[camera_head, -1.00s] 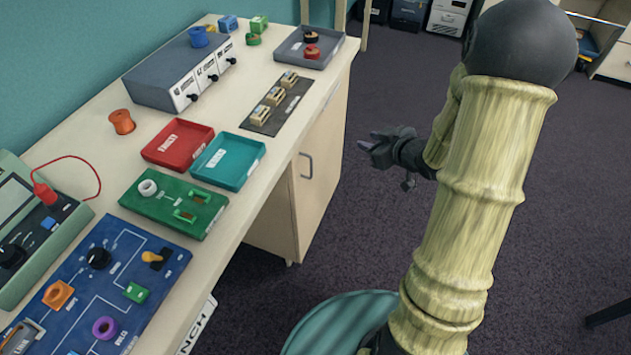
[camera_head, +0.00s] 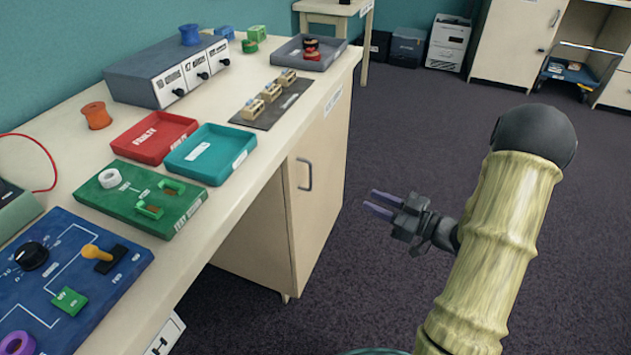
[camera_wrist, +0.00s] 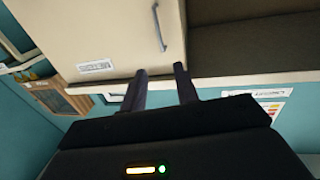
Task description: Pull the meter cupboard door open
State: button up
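A cream cupboard door (camera_head: 318,199) with a dark upright bar handle (camera_head: 305,174) stands under the right end of the workbench. It looks shut. I cannot read a label that names it the meter cupboard. My gripper (camera_head: 375,203) is to the right of this door, in mid-air over the floor, with its fingers pointing left toward it. The two fingers are apart, with nothing between them. In the wrist view, a cream door with a pale bar handle (camera_wrist: 160,27) lies beyond my open fingertips (camera_wrist: 160,70), apart from them.
The workbench (camera_head: 240,184) holds a red tray (camera_head: 154,138), a teal tray (camera_head: 211,153), circuit boards and a grey instrument box (camera_head: 168,71). Another pale cupboard (camera_head: 512,38) stands at the back right. Dark carpet (camera_head: 420,120) is clear between them.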

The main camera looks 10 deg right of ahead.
jog(key=b+x, duration=0.3)
jog(key=x, duration=1.4)
jog(key=shift+w+a, duration=0.2)
grip_shut()
